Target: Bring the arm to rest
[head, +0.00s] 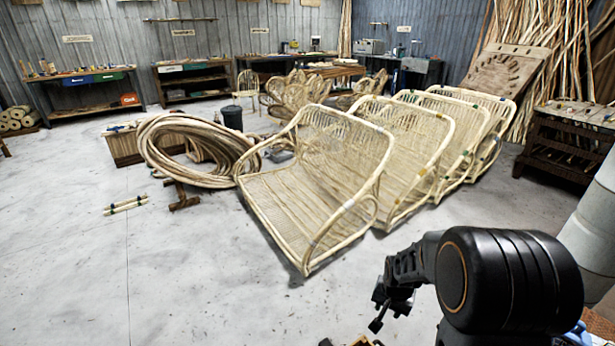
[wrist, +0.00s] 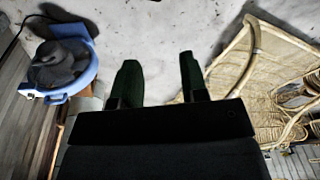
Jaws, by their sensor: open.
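My arm reaches in from the lower right of the head view. My gripper (head: 383,306) hangs at its end, low in front of the nearest rattan bench frame (head: 322,180), with bare floor around it. In the wrist view my gripper (wrist: 158,80) shows two dark green fingers standing well apart. Nothing is between them except grey concrete floor. The gripper is open and empty.
A blue tool with a dark round body (wrist: 65,65) is at the wrist view's upper left. More rattan frames (head: 400,150) stand behind the nearest one. Coiled rattan (head: 165,175) lies left of them. The left floor (head: 70,270) is mostly clear.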

